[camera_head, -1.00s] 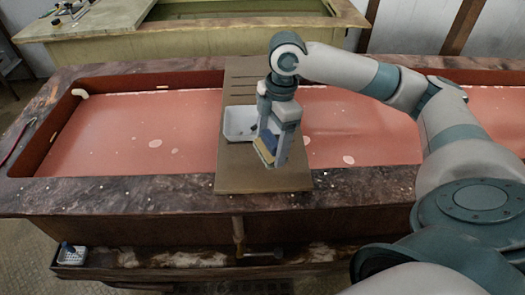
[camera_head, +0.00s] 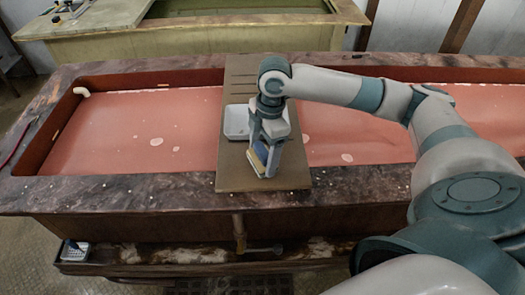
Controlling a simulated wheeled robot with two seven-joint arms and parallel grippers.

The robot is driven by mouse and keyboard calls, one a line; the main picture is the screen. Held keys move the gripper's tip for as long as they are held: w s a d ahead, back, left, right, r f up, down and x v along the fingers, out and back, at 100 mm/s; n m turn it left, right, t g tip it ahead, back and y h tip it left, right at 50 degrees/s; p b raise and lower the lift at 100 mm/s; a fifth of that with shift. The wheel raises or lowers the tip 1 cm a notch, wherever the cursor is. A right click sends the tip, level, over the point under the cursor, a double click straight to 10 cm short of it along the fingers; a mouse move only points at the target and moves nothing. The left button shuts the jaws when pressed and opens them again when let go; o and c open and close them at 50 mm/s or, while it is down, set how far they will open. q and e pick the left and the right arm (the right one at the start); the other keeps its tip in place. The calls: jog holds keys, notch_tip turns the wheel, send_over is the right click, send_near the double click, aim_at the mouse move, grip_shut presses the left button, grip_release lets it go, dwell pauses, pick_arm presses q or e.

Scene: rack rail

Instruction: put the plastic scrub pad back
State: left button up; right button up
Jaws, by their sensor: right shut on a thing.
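My right gripper (camera_head: 267,167) points down over the front part of the brown board (camera_head: 230,180) that lies across the trough. My left gripper is not in view.
The long trough (camera_head: 110,190) has a dark stone-like rim and reddish liquid on both sides of the board. The board's front end is clear. A second basin (camera_head: 200,37) stands behind.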

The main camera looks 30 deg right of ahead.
jog(key=shift+f, duration=0.1)
jog(key=o, duration=1)
jog(key=shift+f, duration=0.1)
jog(key=shift+w+d+r+b, duration=0.1)
jog(key=shift+r+b, duration=0.2)
jog(key=shift+r, duration=0.55)
notch_tip(320, 180, up, 11)
jog(key=d+b, duration=0.1)
jog(key=b, duration=0.1)
jog(key=shift+f, duration=0.2)
jog(key=shift+s+f, duration=0.1)
jog(key=shift+s, duration=0.1)
